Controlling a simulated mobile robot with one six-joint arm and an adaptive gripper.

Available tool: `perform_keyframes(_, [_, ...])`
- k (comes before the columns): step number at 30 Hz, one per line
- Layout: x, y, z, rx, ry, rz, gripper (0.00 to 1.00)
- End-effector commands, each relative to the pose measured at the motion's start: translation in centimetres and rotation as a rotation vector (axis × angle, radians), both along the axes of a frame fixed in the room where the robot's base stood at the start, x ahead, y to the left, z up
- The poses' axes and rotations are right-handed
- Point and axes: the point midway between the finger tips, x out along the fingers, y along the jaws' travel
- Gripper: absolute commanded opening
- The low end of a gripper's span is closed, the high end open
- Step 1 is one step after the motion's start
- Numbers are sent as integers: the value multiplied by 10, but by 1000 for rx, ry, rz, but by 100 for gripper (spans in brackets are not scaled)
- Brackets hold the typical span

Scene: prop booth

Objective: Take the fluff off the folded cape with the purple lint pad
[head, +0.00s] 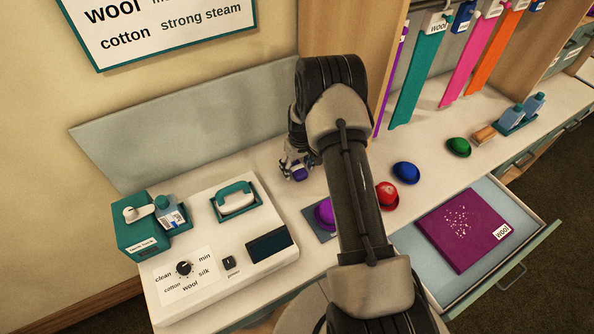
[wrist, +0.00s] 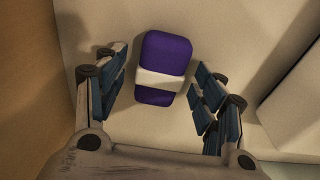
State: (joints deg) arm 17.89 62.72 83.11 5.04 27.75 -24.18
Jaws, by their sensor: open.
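The purple lint pad (wrist: 166,50) lies on the pale counter, with a white band across its middle. In the wrist view it sits between and a little beyond the spread fingers of my gripper (wrist: 159,95), which is open and empty. In the head view my gripper (head: 294,164) is over the back of the counter, and the pad (head: 299,174) shows small just below it. The folded cape (head: 464,230) is magenta-purple with a "wool" tag and lies in the open drawer (head: 441,283) at the right. White fluff (head: 460,221) is scattered on its upper left part.
A steam station (head: 212,262) with a dial and a teal iron (head: 236,200) stands at the left. Purple, red (head: 387,195), blue (head: 406,173) and green hats sit along the counter. A brown block (head: 484,135) and bottles (head: 534,103) are at the far right. Coloured strips hang behind.

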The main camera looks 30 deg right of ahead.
Motion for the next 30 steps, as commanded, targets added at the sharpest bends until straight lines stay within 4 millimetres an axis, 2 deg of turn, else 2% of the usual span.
perform_keyframes(8, [0,0,0,0,0,0,63])
perform_keyframes(30, [0,0,0,0,0,0,16])
